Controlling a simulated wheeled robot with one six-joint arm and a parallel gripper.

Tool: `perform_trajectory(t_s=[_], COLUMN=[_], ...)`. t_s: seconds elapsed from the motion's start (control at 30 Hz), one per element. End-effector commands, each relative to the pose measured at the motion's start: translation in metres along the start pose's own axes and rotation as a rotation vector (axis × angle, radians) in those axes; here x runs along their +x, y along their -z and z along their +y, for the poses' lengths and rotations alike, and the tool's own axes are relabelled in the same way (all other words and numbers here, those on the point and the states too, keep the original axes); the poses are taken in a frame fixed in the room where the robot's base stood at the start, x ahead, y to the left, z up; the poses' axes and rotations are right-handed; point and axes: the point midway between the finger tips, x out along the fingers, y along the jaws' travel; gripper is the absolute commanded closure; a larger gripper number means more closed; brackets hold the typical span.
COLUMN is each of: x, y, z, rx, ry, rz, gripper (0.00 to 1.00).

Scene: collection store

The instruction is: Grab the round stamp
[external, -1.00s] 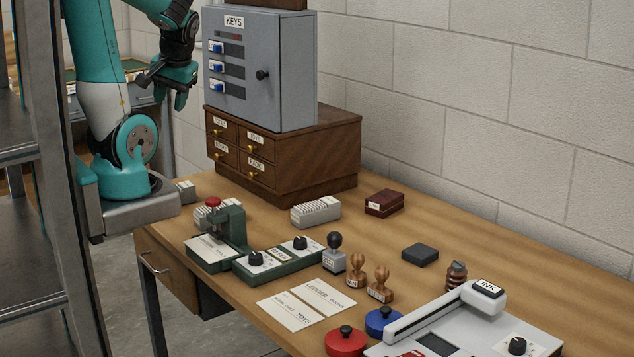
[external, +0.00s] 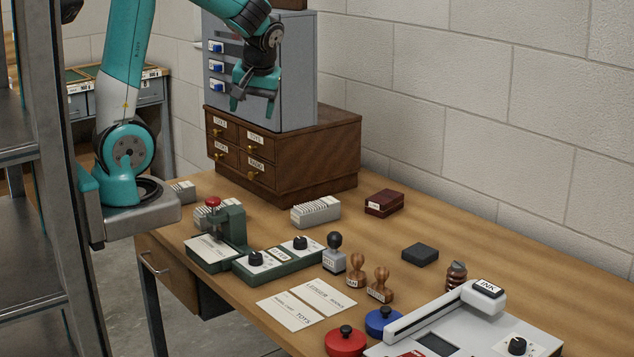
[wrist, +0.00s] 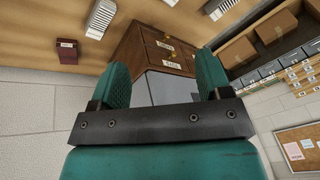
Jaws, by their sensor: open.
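Several stamps stand upright on the wooden desk: a grey one with a black knob handle (external: 333,254), two wooden-handled ones, the left (external: 356,271) and the right (external: 380,285), and a dark brown ribbed round piece (external: 456,275) further right beside the ink machine. I cannot tell for sure which is the round stamp; their bases are small here. My gripper (external: 254,103) is open and empty, high in front of the key cabinet, well to the upper left of the stamps. In the wrist view, the two teal fingers (wrist: 163,75) are spread apart and no stamp shows.
The key cabinet (external: 296,70) stands on a wooden drawer unit (external: 320,150) close to my gripper. A green press (external: 230,226), a dial box (external: 278,258), red (external: 345,343) and blue (external: 382,323) lidded tins and the ink machine (external: 440,335) surround the stamps.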

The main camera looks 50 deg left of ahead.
Motion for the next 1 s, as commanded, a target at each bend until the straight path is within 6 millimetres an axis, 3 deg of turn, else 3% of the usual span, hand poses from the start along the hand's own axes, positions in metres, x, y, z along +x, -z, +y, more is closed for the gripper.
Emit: perform_trajectory(t_s=[0.03, 0.1, 0.2, 0.33, 0.4, 0.53, 0.67, 1.0], x=[0.004, 0.005, 0.008, 0.014, 0.017, 0.021, 0.035, 0.110], y=[-0.017, -0.045, -0.101, -0.176, -0.207, -0.238, -0.241, -0.234], z=[0.050, 0.109, 0.179, 0.239, 0.256, 0.270, 0.273, 0.276], rx=[-0.019, -0.085, -0.177, -0.278, -0.319, -0.362, -0.375, -0.373], ry=[-0.006, -0.016, -0.031, -0.053, -0.062, -0.073, -0.072, -0.069], rz=[0.005, 0.015, 0.032, 0.053, 0.061, 0.068, 0.070, 0.069], gripper=[0.29, 0.29, 0.29, 0.29, 0.29, 0.29, 0.29, 0.29])
